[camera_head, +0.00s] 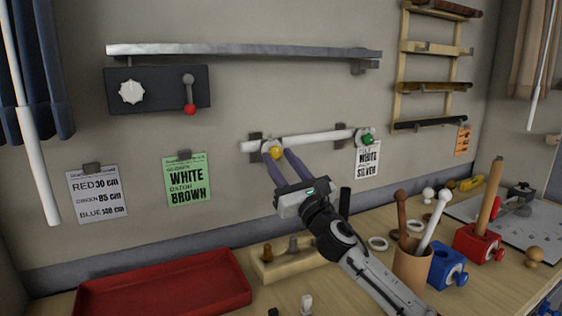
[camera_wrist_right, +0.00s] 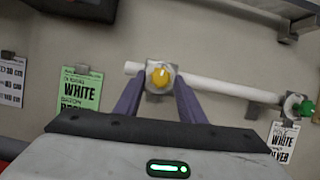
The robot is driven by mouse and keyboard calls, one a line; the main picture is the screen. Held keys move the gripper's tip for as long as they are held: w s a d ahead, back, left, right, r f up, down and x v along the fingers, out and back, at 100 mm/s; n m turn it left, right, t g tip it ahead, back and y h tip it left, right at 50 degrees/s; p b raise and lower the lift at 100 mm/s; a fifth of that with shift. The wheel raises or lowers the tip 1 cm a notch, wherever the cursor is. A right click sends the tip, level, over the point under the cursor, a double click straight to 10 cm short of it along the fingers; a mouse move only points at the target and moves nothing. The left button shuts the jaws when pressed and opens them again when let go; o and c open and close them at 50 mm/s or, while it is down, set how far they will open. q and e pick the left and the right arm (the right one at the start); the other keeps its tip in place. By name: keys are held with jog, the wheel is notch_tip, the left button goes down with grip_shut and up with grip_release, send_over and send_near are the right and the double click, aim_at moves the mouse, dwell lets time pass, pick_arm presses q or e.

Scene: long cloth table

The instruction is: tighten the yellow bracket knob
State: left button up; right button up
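The yellow bracket knob (camera_head: 276,153) sits on the left wall bracket, in front of a white rod (camera_head: 310,139). It also shows in the right wrist view (camera_wrist_right: 160,77), on a pale round bracket face. My right gripper (camera_head: 280,155) reaches up to it, with its two purple fingers spread to either side of the knob and bracket. In the right wrist view the fingertips (camera_wrist_right: 157,84) flank the bracket; whether they touch it I cannot tell. The green knob (camera_head: 367,139) is on the right bracket and also shows in the right wrist view (camera_wrist_right: 305,108). My left gripper is not in view.
A grey shelf rail (camera_head: 240,50) and a dark control box (camera_head: 155,90) with a red-tipped lever are on the wall. Below are a red tray (camera_head: 165,284), a tan cup (camera_head: 411,268) holding sticks, and blue and red blocks.

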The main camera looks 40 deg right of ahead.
jog(key=c, duration=0.8)
jog(key=shift+m, duration=0.4)
jog(key=m+h, duration=0.2)
jog(key=m, duration=0.1)
jog(key=m+g+h+p, duration=0.1)
jog(key=shift+a+m, duration=0.25)
jog(key=shift+m, duration=0.15)
jog(key=m+g+h, duration=0.1)
jog(key=m, duration=0.1)
jog(key=m+g+h, duration=0.1)
jog(key=m, duration=0.2)
jog(key=shift+w+a+r, duration=0.1)
jog(key=shift+a+r, duration=0.05)
jog(key=shift+a, duration=0.05)
jog(key=m+g, duration=0.1)
jog(key=m, duration=0.2)
jog(key=m+g+h, duration=0.1)
jog(key=m, duration=0.3)
jog(key=shift+w+a+r, duration=0.1)
jog(key=shift+a+r, duration=0.05)
jog(key=shift+r, duration=0.05)
jog(key=m+g, duration=0.1)
jog(key=m, duration=0.2)
jog(key=m+g, duration=0.1)
jog(key=m, duration=0.1)
jog(key=shift+r+m+g+y, duration=0.25)
jog(key=shift+m+g+y, duration=0.05)
